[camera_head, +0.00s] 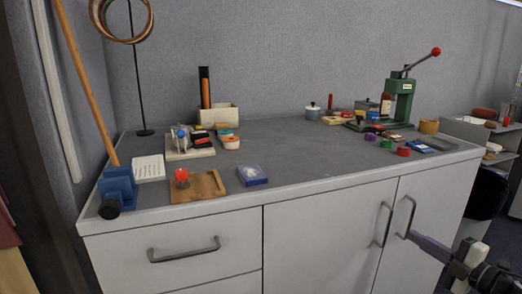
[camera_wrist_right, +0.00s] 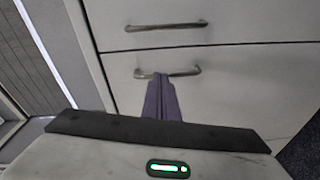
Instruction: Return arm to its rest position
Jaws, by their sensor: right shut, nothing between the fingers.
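My right gripper (camera_head: 416,238) comes in from the lower right of the head view, in front of the right cabinet door. Its purple-grey fingers are shut together with nothing between them. In the right wrist view the fingers (camera_wrist_right: 162,98) point at the cabinet front, and their tips overlap a door handle (camera_wrist_right: 190,71). In the head view the tips appear close to the lower end of the right door's handle (camera_head: 408,216); I cannot tell whether they touch it. My left gripper is not in view.
The grey cabinet (camera_head: 318,240) has its doors and drawers closed. On its top are a blue vise (camera_head: 118,186), a wooden board (camera_head: 205,187), a blue box (camera_head: 252,175) and a green press (camera_head: 402,95). The middle of the top is mostly clear.

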